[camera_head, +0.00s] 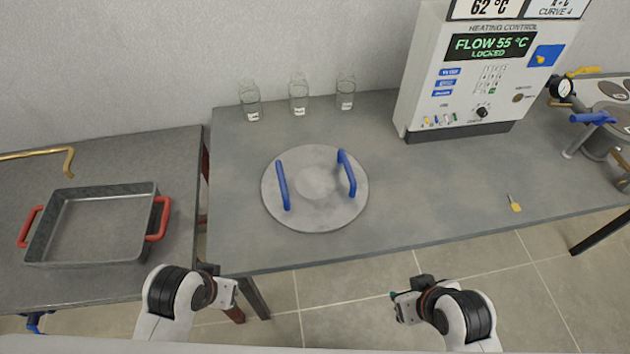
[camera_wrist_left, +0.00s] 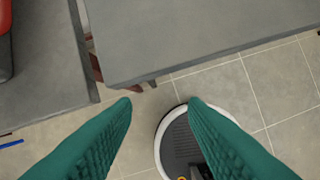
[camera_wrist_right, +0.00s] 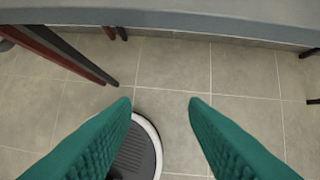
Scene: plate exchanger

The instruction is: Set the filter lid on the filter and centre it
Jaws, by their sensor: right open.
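The filter lid (camera_head: 318,184) is a flat grey disc with two upright blue handles. It lies on the long grey table in the head view, left of the control box. At the right edge of the head view stands grey round equipment (camera_head: 600,140) with a blue lever; it is cut off, and I cannot tell whether it is the filter. My left gripper (camera_wrist_left: 160,104) is open and empty, in front of the tables over the floor. My right gripper (camera_wrist_right: 160,104) is also open and empty, in front of the long table. Both are apart from the lid.
A heating control box (camera_head: 480,75) stands at the table's back. Three glass jars (camera_head: 299,95) stand left of it. A yellow-tagged item (camera_head: 515,205) lies at the front right. A metal tray (camera_head: 98,228) with red handles sits on the left table.

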